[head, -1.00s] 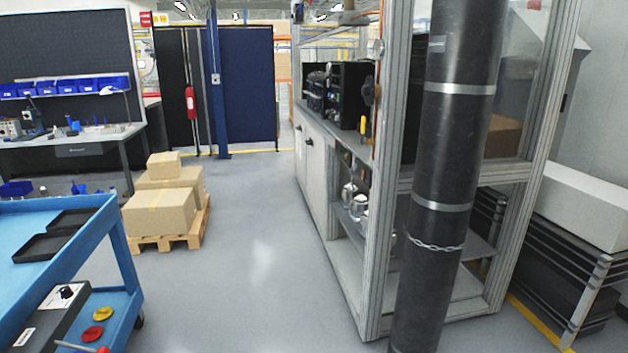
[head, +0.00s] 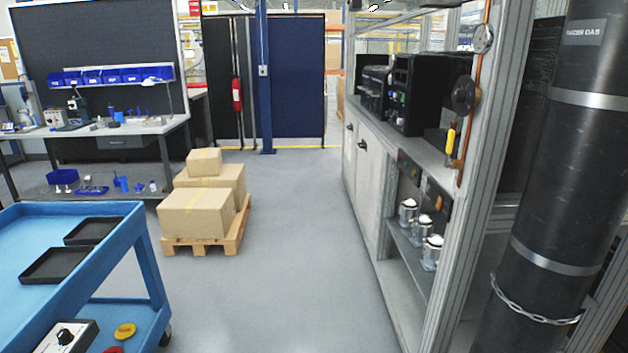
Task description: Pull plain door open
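Two white cabinet doors are set in the front of the long bench on the right. The nearer door (head: 367,195) is pale, flat and appears shut, with a dark knob near its top. The farther door (head: 349,160) also looks shut, with a dark knob, and is seen at a steep angle. I cannot tell from here which one is the plain door. Neither of my grippers is in view.
A blue cart (head: 130,225) with black trays stands at the left front. Cardboard boxes (head: 200,212) sit on a wooden pallet (head: 232,240). A dark gas cylinder (head: 565,170) stands at the right. Grey floor (head: 300,270) is clear between the pallet and bench.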

